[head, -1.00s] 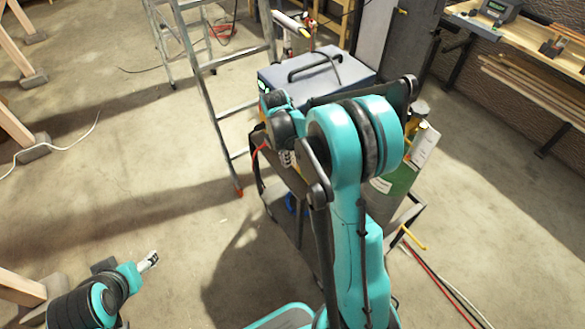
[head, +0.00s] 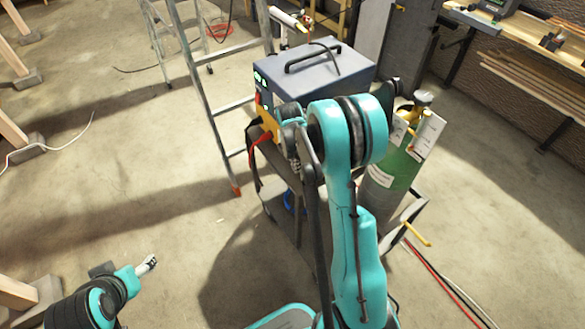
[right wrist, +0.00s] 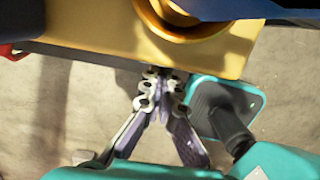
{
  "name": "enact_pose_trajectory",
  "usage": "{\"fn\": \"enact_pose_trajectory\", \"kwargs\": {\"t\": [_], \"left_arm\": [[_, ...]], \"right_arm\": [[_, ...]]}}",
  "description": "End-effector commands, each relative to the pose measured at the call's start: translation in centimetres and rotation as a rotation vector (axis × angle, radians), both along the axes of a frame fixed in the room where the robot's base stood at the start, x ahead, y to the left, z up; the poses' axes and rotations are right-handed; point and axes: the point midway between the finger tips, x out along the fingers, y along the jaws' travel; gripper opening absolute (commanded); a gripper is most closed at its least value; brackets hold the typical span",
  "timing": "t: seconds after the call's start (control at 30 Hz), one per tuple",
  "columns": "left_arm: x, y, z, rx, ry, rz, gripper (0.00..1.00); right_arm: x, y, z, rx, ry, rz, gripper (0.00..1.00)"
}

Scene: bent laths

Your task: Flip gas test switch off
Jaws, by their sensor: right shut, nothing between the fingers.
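The blue-grey machine (head: 318,76) stands on a cart, its front facing left with green displays (head: 260,80) and a yellow lower part (head: 269,124). I cannot make out the gas test switch; my right arm hides part of the front. My right gripper (head: 295,165) is low in front of the machine. In the right wrist view the gripper (right wrist: 160,88) is shut and empty, its tips by the lower edge of the yellow panel (right wrist: 100,30), which has a round recess. My left gripper (head: 148,264) is far at lower left, too small to tell its state.
A red cable plug (head: 260,142) hangs at the front. A ladder (head: 205,85) stands close to its left. Red and white hoses (head: 440,275) lie on the floor at right. The floor at left is mostly clear.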

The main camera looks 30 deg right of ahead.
Motion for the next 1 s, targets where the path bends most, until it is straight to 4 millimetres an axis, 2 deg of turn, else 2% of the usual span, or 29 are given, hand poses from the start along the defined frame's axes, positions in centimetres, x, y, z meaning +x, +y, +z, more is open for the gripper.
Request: {"fn": "enact_pose_trajectory", "kwargs": {"t": [0.23,0.37,0.63,1.0], "left_arm": [[0.0,0.0,0.0,0.0,0.0,0.0,0.66],[0.0,0.0,-0.6,0.0,0.0,0.0,0.66],[0.0,0.0,-0.4,0.0,0.0,0.0,0.66],[0.0,0.0,0.6,0.0,0.0,0.0,0.66]], "right_arm": [[0.0,0.0,0.0,-0.005,0.0,0.0,0.0],[0.0,-0.3,-0.4,-0.079,-0.004,0.003,0.0],[0.0,-0.4,-0.2,-0.078,-0.005,0.0,0.0],[0.0,-0.5,1.4,-0.079,-0.005,-0.001,0.0]]}}
